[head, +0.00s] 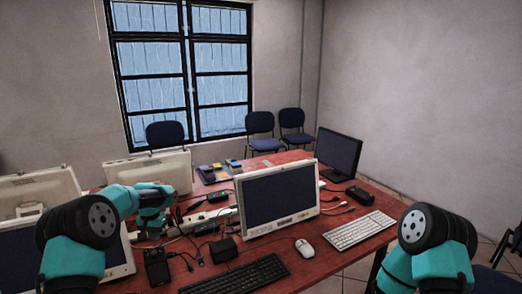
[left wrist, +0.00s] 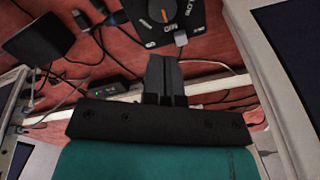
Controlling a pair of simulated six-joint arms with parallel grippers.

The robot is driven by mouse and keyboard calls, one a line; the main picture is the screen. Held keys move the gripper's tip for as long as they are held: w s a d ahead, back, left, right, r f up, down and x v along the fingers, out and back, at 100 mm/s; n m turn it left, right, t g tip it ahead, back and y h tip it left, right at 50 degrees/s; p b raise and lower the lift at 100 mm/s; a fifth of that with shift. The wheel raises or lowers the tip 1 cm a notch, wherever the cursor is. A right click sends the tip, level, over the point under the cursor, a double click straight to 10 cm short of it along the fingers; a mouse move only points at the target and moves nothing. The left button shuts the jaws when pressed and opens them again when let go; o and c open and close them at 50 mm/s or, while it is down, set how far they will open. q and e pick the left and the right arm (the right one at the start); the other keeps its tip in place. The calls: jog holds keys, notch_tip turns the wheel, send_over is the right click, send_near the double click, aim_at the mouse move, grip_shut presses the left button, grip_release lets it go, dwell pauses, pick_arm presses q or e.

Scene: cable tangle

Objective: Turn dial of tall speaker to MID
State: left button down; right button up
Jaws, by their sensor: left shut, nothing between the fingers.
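A black box (head: 157,268) stands at the near left of the red table in the head view. In the left wrist view a black panel (left wrist: 201,20), which seems to be this box, carries a dark dial (left wrist: 155,12) with an orange mark and white lettering. My right gripper is out of view.
Cables and a black adapter (head: 223,250) lie beside the box. A monitor (head: 277,198), a black keyboard (head: 236,275), a white mouse (head: 305,248) and a white keyboard (head: 362,230) are to the right. A white-framed monitor (head: 122,258) stands close on the left.

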pick_arm(q)
jog(key=shift+a+r, duration=0.1)
jog(key=shift+r, duration=1.7)
